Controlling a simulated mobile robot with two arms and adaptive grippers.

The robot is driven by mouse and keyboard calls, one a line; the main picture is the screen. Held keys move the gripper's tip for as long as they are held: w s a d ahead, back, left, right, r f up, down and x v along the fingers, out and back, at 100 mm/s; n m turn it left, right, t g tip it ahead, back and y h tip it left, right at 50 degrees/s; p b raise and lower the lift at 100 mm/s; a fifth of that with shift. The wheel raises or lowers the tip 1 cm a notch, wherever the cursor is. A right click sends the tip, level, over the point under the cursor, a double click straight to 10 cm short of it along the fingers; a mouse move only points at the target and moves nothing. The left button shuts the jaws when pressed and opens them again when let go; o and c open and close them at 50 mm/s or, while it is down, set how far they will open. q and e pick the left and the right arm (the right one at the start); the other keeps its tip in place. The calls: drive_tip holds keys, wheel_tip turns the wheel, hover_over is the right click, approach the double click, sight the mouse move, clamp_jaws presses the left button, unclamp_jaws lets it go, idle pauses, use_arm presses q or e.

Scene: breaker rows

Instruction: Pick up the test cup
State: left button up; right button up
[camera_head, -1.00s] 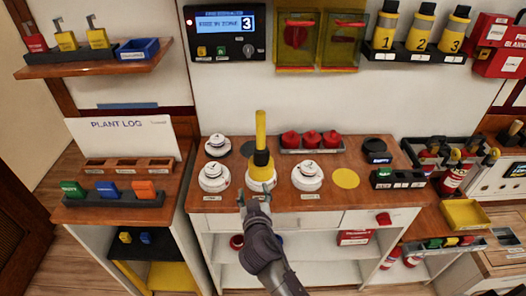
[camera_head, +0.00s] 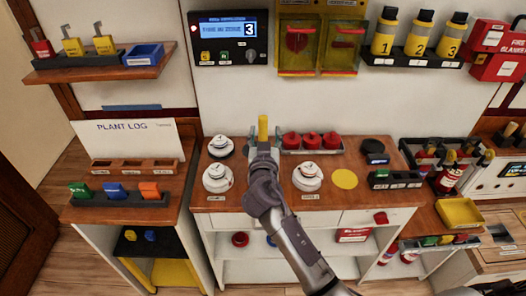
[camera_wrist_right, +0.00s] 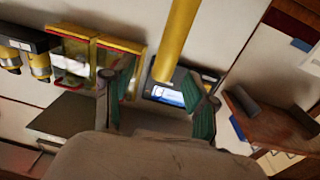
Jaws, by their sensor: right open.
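The test cup shows in the head view as an upright yellow handle (camera_head: 263,128). My right arm hides its black lower part and base. My right gripper (camera_head: 263,146) is open, its fingertips appearing on either side of the handle. In the right wrist view the yellow handle (camera_wrist_right: 176,38) comes down between the two green-padded fingers (camera_wrist_right: 161,82), and its end shows there. I cannot tell whether the fingers touch it. My left gripper is not in view.
White detectors (camera_head: 217,178) stand left of my gripper and another (camera_head: 307,176) stands right. Red domes (camera_head: 312,141) sit in a tray behind. A yellow disc (camera_head: 345,179) lies on the counter. The alarm panel (camera_head: 228,38) hangs on the wall above.

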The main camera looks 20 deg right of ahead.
sight(263, 125)
drive_tip(key=shift+w+r, duration=0.15)
drive_tip(key=shift+w, duration=0.1)
drive_tip(key=p+x, duration=0.1)
drive_tip(key=x, duration=0.1)
drive_tip(key=p+x, duration=0.1)
drive_tip(key=x, duration=0.1)
drive_tip(key=shift+w+a+p, duration=0.15)
drive_tip(key=shift+a+p, duration=0.1)
drive_tip(key=shift+p, duration=0.1)
drive_tip(key=shift+w+d, duration=0.15)
drive_tip(key=shift+w, duration=0.15)
clamp_jaws()
